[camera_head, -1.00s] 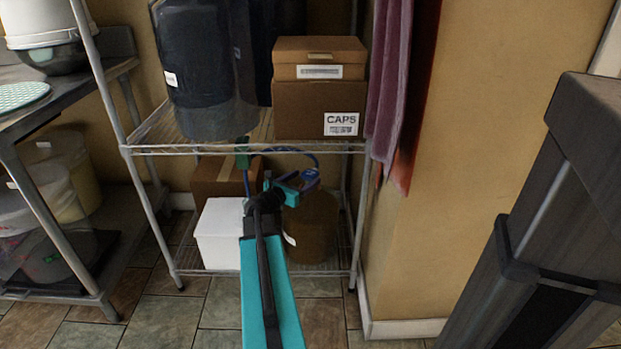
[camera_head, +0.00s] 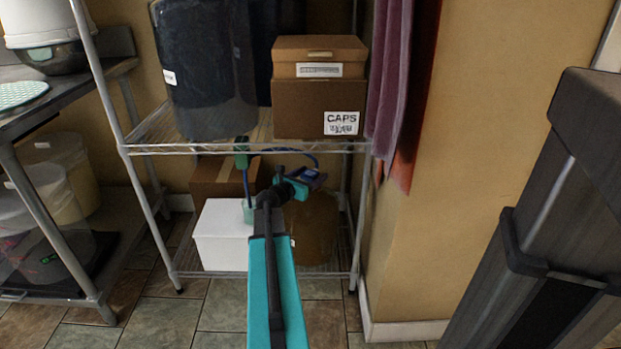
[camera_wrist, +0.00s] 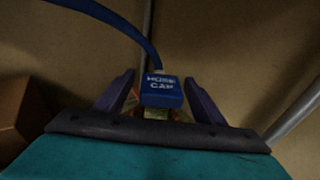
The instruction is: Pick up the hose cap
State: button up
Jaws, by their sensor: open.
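The hose cap (camera_wrist: 161,92) is a blue block with white lettering at the end of a blue hose (camera_wrist: 115,22) in the wrist view. My gripper (camera_wrist: 159,84) is open, with one purple finger on each side of the cap. Gaps show between the cap and both fingers. In the head view my gripper (camera_head: 314,177) is just below the upper wire shelf, at the end of the blue hose (camera_head: 290,151). The cap is hard to make out among the fingers there.
The wire shelf (camera_head: 250,149) holds a cardboard box marked CAPS (camera_head: 300,112) and a dark container (camera_head: 208,75). Below are a white box (camera_head: 222,235), a cardboard box (camera_head: 215,175) and a brown container (camera_head: 315,230). Towels (camera_head: 388,90) hang at the right post.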

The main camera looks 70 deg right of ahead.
aim_at(301, 178)
jog(key=shift+b+x, duration=0.65)
jog(key=shift+x, duration=1.25)
jog(key=shift+c, duration=0.5)
jog(key=c, duration=1.2)
jog(key=shift+o, duration=0.2)
jog(key=shift+r, duration=0.2)
jog(key=shift+r+p, duration=0.75)
jog(key=shift+r, duration=0.15)
jog(key=shift+r+p, duration=0.55)
jog(key=shift+r, duration=0.4)
jog(key=f+p+v, duration=0.2)
jog(key=p+v, duration=0.2)
jog(key=v, duration=1.4)
jog(key=shift+a+f, duration=0.15)
jog(key=shift+f, duration=0.55)
jog(key=shift+r+p+x, duration=0.15)
jog(key=shift+p+x, duration=0.15)
jog(key=shift+x, duration=1.65)
jog(key=shift+r+p+x, duration=0.15)
jog(key=shift+p+x, duration=0.15)
jog(key=shift+x, duration=1.7)
